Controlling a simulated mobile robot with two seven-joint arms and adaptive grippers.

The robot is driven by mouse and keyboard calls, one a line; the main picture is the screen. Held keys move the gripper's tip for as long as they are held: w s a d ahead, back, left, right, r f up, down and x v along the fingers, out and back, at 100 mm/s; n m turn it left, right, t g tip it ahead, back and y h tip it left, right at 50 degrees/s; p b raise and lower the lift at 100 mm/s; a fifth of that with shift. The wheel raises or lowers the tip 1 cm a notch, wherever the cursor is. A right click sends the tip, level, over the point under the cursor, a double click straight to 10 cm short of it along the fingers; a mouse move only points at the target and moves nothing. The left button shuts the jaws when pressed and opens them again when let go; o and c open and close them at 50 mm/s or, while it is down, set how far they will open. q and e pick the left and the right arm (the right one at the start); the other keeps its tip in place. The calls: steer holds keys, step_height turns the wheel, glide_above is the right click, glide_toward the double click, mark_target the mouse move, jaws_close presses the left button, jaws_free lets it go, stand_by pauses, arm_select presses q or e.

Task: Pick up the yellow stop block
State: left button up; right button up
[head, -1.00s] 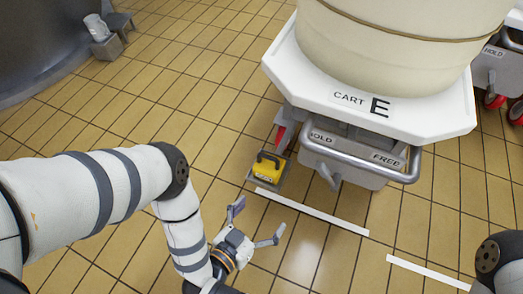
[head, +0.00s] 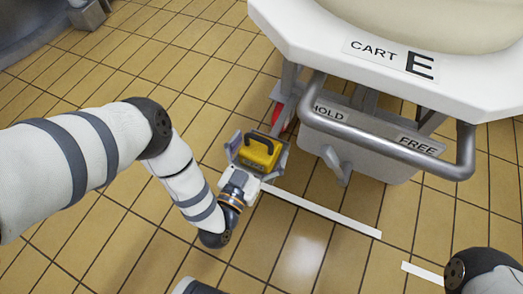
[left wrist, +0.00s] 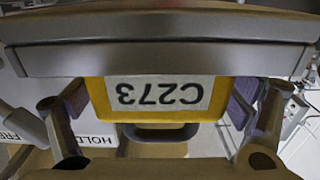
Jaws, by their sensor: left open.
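The yellow stop block (head: 260,154) with a black handle stands on the floor beside the cart's red-wheeled corner. My left gripper (head: 258,149) is open, with one finger on each side of the block. In the left wrist view the yellow block (left wrist: 98,100) carries an upside-down label reading C273, and its dark handle shows below the label. The gripper's pads (left wrist: 158,103) flank the block closely; whether either one touches it I cannot tell. My right gripper is out of view.
A white floor line (head: 325,212) runs near the block. The tiled floor to the left is clear. A grey vat stands at the far upper left.

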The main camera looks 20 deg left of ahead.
arm_select(q)
steer(key=c, duration=1.7)
steer(key=shift+w+r, duration=0.1)
steer(key=shift+r, duration=0.05)
